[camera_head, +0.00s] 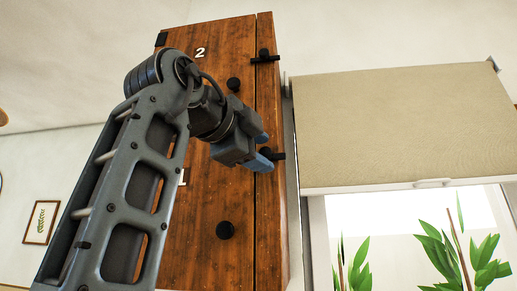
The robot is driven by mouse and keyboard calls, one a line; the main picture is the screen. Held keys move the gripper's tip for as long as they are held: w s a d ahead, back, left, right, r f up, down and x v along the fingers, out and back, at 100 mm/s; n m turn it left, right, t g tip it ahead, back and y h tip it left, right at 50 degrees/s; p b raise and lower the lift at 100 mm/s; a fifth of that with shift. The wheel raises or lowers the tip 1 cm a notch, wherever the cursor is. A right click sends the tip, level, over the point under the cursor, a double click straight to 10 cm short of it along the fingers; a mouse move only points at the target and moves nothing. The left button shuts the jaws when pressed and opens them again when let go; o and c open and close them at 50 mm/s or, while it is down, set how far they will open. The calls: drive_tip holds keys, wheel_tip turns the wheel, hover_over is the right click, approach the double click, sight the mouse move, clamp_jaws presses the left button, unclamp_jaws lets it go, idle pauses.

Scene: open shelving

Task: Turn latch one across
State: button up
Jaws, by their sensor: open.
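A tall brown wooden cabinet (205,258) stands in the middle of the view, with the white numbers 2 above and 1 below. The latch (279,156) at the level of 1 is a small black bar at the cabinet's right edge, partly hidden by my gripper. A second latch (265,57), level with 2, lies across the seam between the door and the side strip. My gripper (264,148) has blue fingertips and is open, right beside the lower latch. I cannot tell whether the fingers touch it. My arm hides part of the 1 and the left of the door.
Round black knobs stick out of the upper door (234,84) and the lower door (225,230). A window with a beige blind (395,125) and green plants (455,250) are at right. A framed picture (41,222) hangs on the left wall.

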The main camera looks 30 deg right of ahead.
drive_tip(key=b+v, duration=0.1)
drive_tip(key=v, duration=0.6)
drive_tip(key=shift+s+a, duration=0.25)
drive_tip(key=shift+a, duration=0.1)
idle(0.4)
